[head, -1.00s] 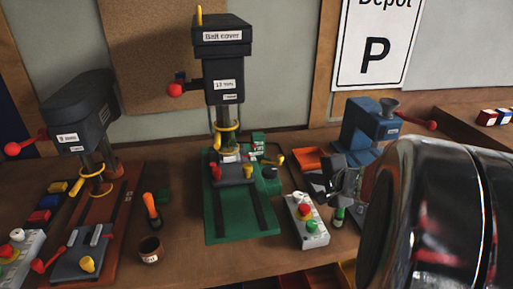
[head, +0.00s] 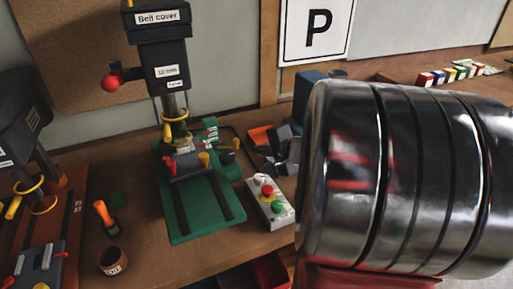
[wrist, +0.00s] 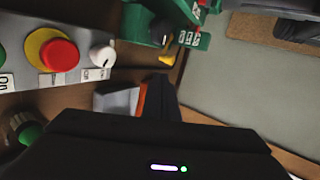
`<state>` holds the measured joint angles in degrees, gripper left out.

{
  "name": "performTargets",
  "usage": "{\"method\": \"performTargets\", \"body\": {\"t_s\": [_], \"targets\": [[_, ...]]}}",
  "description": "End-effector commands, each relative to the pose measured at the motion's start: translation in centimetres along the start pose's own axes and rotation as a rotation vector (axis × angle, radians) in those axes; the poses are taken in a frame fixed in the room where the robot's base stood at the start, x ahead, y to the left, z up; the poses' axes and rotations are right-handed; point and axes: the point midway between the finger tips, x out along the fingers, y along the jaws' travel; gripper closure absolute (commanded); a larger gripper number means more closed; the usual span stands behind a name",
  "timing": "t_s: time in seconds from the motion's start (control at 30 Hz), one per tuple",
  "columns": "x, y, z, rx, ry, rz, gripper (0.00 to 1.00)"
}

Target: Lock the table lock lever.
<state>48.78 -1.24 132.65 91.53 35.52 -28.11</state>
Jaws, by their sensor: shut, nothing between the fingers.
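The middle drill press stands on a green base (head: 190,215), with a column and a yellow ring with a handle (head: 175,130). Red and yellow small levers (head: 204,159) show at its table (head: 190,165). I cannot tell which one is the table lock lever. My gripper (head: 287,148) is dark and partly hidden behind my shiny arm, right of the press and apart from it. It is shut and empty. In the wrist view, a yellow handle (wrist: 168,56) and green labelled part (wrist: 192,39) show beyond my dark gripper.
A control box (head: 268,202) with red and green buttons stands right of the press. Its red button (wrist: 60,55) is close in the wrist view.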

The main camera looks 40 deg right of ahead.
Motion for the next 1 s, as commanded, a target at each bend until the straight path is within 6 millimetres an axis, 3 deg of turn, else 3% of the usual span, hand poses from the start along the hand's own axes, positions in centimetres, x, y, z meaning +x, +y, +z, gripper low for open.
{"method": "performTargets", "body": {"t_s": [0.77, 1.0], "targets": [[8.8, 0.0, 0.3, -0.001, -0.005, 0.001, 1.0], [11.4, -1.6, 0.3, -0.003, -0.004, 0.0, 1.0]]}}
